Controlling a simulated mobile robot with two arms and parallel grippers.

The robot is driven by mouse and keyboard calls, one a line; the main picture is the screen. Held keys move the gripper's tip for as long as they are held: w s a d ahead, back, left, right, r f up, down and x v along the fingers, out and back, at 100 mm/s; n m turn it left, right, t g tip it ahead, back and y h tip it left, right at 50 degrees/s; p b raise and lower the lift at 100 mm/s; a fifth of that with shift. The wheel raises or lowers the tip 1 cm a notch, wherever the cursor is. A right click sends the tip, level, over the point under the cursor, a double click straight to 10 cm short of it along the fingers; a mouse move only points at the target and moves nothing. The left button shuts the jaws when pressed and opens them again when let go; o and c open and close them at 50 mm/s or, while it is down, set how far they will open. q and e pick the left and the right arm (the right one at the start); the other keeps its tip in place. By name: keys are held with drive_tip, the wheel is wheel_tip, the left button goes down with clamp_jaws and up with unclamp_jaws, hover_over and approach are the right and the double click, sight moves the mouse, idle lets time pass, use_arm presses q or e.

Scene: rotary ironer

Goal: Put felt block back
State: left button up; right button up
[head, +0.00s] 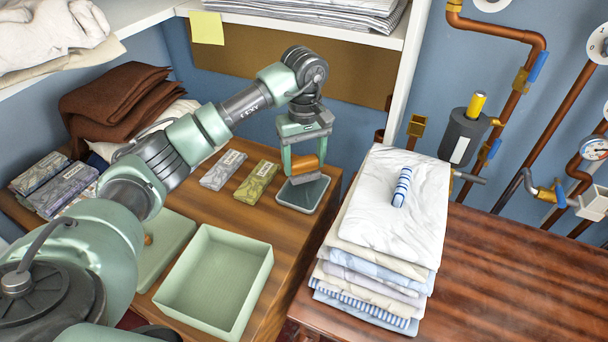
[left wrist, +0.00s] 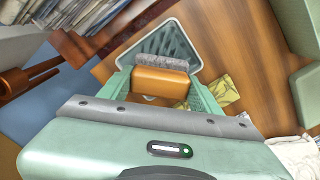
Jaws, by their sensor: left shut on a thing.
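The felt block (head: 308,161) has an orange-brown wooden body. In the left wrist view the block (left wrist: 160,84) shows a strip of grey felt (left wrist: 166,60) along its far side. My left gripper (head: 304,168) points down and is shut on the block, with one green finger on each side. The block is over a small dark tray (head: 290,199) with a pale rim, which also shows in the left wrist view (left wrist: 186,38). I cannot tell whether the felt touches the tray. My right gripper is not in view.
Two patterned packets, one grey (head: 222,170) and one olive (head: 257,182), lie left of the tray. A green open box (head: 215,280) stands nearer on the wooden top. A stack of folded linen (head: 380,240) rises to the right, with a striped roll (head: 401,187) on it.

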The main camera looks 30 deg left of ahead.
sight(304, 173)
use_arm(q)
wheel_tip(304, 173, down, 5)
drive_tip(key=shift+f, duration=0.15)
idle(0.3)
drive_tip(key=shift+f, duration=0.2)
drive_tip(key=o, duration=1.2)
drive_tip(key=shift+r, duration=0.15)
drive_tip(key=shift+r+p, duration=0.2)
drive_tip(key=shift+p, duration=0.15)
drive_tip(key=shift+w+r, duration=0.1)
drive_tip(key=shift+r, duration=0.3)
wheel_tip(304, 173, up, 11)
drive_tip(key=shift+b, duration=0.95)
